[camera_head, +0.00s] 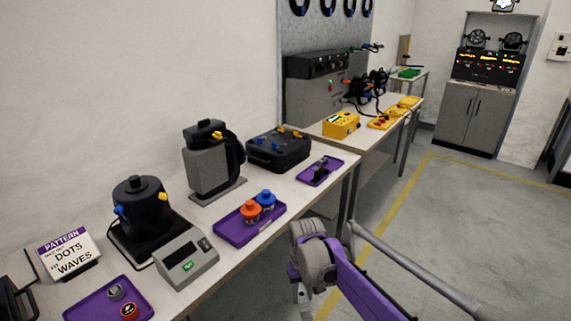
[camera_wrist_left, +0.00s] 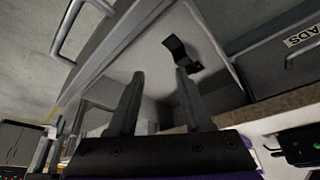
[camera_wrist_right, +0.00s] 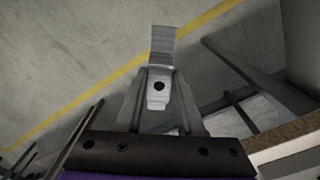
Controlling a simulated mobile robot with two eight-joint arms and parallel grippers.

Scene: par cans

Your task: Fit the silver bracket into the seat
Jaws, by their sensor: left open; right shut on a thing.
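The silver bracket (camera_wrist_right: 162,48) is in the right wrist view, a bent plate with a dark round hole. My right gripper (camera_wrist_right: 160,88) is shut on its lower part, and the upper part sticks out beyond the fingertips. The bracket hangs over the grey floor, clear of the bench. In the head view my right arm reaches in beside the bench's front edge. My left gripper (camera_wrist_left: 160,85) is open and empty in the left wrist view, close to an open drawer (camera_wrist_left: 220,55) with a black bent bracket (camera_wrist_left: 181,52) in it. I cannot make out the seat.
The bench (camera_head: 225,262) carries a black pot-like device (camera_head: 142,208), a grey readout box (camera_head: 187,262), a pattern sign (camera_head: 68,252) and purple trays, one (camera_head: 232,234) with orange and blue knobs. A pale rail runs to the right. Open floor (camera_head: 480,225) lies beyond.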

